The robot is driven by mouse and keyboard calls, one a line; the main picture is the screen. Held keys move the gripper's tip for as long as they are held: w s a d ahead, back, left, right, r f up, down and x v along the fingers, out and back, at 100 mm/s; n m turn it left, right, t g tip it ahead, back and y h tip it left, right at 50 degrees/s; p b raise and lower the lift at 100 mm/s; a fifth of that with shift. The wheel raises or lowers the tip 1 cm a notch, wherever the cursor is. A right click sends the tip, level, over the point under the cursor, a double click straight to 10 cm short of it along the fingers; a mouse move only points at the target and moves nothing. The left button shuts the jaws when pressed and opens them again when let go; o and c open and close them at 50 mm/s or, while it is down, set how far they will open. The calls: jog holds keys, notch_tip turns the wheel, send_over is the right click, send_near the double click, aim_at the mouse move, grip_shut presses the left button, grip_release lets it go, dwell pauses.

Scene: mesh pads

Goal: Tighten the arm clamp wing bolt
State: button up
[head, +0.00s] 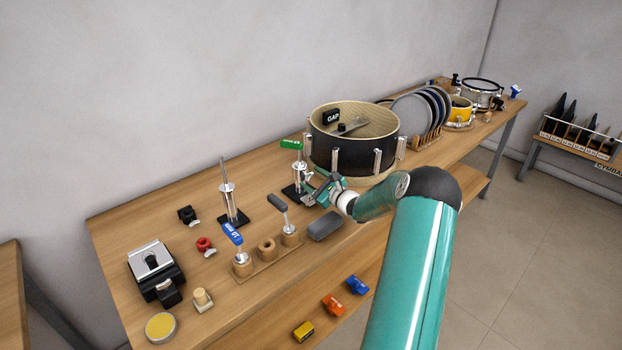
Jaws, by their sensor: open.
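My gripper (316,187) is open at the end of my teal arm, low over the bench beside a metal stand (297,172). The stand has a black base and a green tag (291,144) at its top. The jaws are at the stand's right side, close to its lower post. I cannot tell whether they touch it. A wing bolt on an arm clamp is too small to make out here, and my gripper partly covers that side of the stand.
A black drum shell (340,151) stands just behind my gripper. A second metal stand (230,203) is to the left. A wooden block with tools (267,259) and a grey rounded piece (324,226) lie in front. Bare bench (150,215) shows at left.

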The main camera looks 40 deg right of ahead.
jog(key=shift+w, duration=0.6)
jog(key=shift+c, duration=0.3)
jog(key=c, duration=0.9)
jog(key=shift+m, duration=2.7)
jog(key=o, duration=1)
jog(key=shift+c, duration=0.2)
